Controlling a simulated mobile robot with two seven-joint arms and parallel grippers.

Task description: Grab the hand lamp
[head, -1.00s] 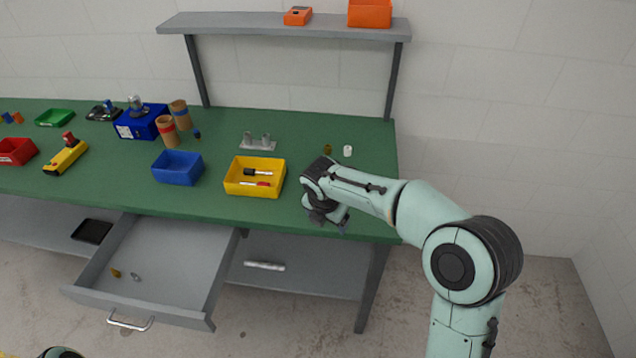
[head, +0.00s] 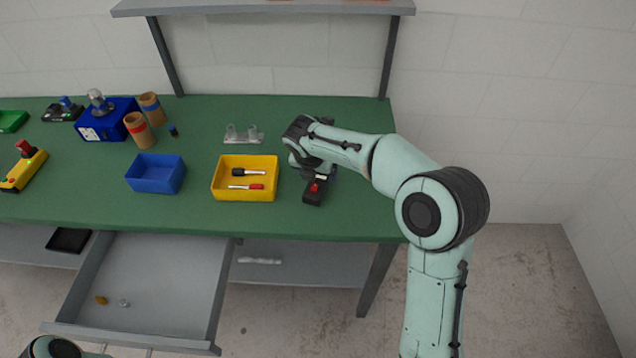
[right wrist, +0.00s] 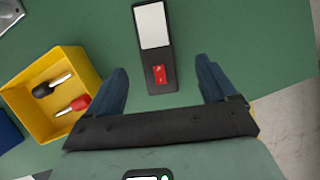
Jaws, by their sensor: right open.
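The hand lamp (right wrist: 154,52) is a slim black bar with a white panel at one end and a red button at the other. In the right wrist view it lies on the green bench between my two blue fingertips. In the head view its black near end (head: 314,192) with the red button shows; the rest is hidden under my right gripper (head: 314,170). My right gripper (right wrist: 162,66) is open and above the lamp, with a gap on each side and nothing held. My left gripper is out of view; only a piece of my left arm shows at the bottom left.
A yellow bin (head: 245,195) with two screwdrivers stands just left of the lamp. A blue bin (head: 156,174) and a grey metal bracket (head: 243,134) are farther left and behind. The bench's front and right edges are close. An open drawer (head: 150,285) juts out below.

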